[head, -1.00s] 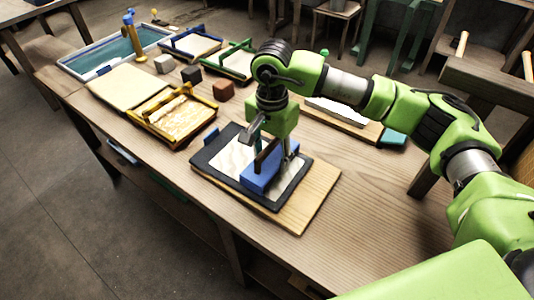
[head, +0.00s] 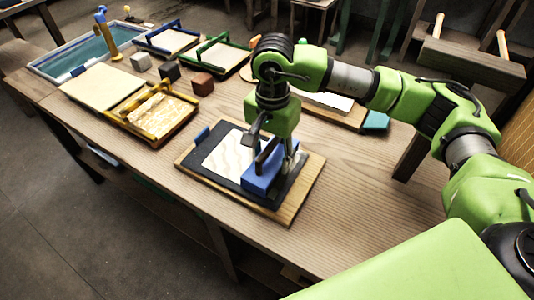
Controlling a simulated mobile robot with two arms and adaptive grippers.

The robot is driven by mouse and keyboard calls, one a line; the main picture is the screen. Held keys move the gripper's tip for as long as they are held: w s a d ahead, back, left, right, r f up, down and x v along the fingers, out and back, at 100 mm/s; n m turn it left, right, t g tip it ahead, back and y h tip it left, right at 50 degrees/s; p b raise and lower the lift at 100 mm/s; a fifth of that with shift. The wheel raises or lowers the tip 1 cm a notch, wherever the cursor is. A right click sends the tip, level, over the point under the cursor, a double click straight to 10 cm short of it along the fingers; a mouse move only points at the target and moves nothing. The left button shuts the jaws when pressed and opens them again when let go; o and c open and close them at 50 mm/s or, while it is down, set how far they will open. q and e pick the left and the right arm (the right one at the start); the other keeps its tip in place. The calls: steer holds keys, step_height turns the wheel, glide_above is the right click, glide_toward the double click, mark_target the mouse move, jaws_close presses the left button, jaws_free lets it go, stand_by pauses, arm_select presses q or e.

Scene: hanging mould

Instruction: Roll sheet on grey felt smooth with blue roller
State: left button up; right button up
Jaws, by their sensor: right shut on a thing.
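The grey felt (head: 193,159) is a dark mat on a wooden board (head: 308,187) near the middle of the bench. A pale sheet (head: 228,152) with faint wavy marks lies on it, its left part in clear view. The blue roller (head: 258,182) rests at the right part of the sheet, seemingly in contact, and hides what lies under it. My right gripper (head: 268,157) points down, shut on the roller's dark handle from above. My left gripper is out of view.
A yellow-framed mould (head: 187,126) and a cream pad (head: 75,83) lie left. Blue (head: 146,44) and green (head: 245,47) frames, small blocks (head: 202,84) and a water vat (head: 37,65) stand behind. Another board with a pale sheet (head: 331,101) lies back right. The bench's front right is clear.

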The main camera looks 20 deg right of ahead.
steer(key=shift+s+d+f+b, duration=0.1)
steer(key=shift+s+d+b, duration=0.1)
steer(key=shift+s+d, duration=0.3)
steer(key=shift+s+d+b, duration=0.15)
steer(key=shift+s+d, duration=0.15)
steer(key=shift+s, duration=0.35)
steer(key=shift+s+d, duration=0.3)
steer(key=shift+s, duration=0.1)
steer(key=shift+r, duration=0.3)
steer(key=shift+r+p, duration=0.35)
steer(key=shift+r, duration=0.3)
step_height(320, 180, up, 6)
steer(key=p, duration=0.2)
steer(key=shift+a+p, duration=0.15)
steer(key=shift+p, duration=0.2)
steer(key=shift+s, duration=0.1)
